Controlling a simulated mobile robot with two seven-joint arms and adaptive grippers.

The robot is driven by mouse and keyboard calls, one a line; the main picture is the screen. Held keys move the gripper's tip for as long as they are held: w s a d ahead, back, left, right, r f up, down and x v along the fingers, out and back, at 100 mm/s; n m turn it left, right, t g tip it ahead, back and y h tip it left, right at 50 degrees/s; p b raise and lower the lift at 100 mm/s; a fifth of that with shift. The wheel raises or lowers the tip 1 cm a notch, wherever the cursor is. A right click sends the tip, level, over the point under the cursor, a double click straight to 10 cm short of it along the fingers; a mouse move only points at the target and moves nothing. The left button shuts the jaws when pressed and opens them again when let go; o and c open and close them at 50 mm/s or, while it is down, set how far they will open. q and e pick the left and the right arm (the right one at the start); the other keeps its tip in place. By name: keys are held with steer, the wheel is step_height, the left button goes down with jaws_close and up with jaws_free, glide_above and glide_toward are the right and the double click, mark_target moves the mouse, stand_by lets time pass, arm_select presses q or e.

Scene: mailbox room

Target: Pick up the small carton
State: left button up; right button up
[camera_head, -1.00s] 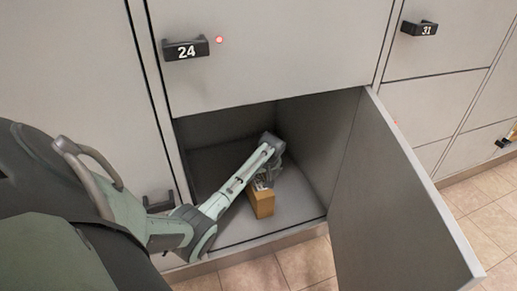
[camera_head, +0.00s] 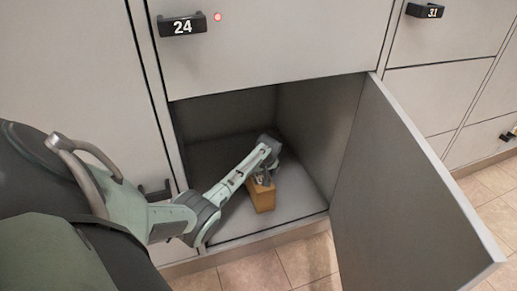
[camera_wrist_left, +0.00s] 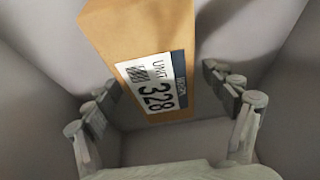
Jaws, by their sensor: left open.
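The small carton (camera_head: 261,196) is a brown box standing on the floor of the open lower locker compartment. In the left wrist view the carton (camera_wrist_left: 150,45) fills the upper middle, with a white label reading 328 facing the camera. My left arm reaches into the compartment from the left. My left gripper (camera_head: 262,177) is at the carton's top. In the wrist view the open fingers (camera_wrist_left: 168,112) lie on either side of the carton's labelled end, with visible gaps. Contact cannot be made out. My right gripper is not in view.
The compartment (camera_head: 225,145) has grey walls close around the arm. Its open door (camera_head: 405,190) swings out on the right. The closed locker 24 (camera_head: 260,50) sits directly above. Tiled floor (camera_head: 305,262) lies in front.

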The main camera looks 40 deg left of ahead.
arm_select(q)
steer(key=shift+f, duration=0.2)
stand_by(0.4)
jaws_close()
stand_by(0.4)
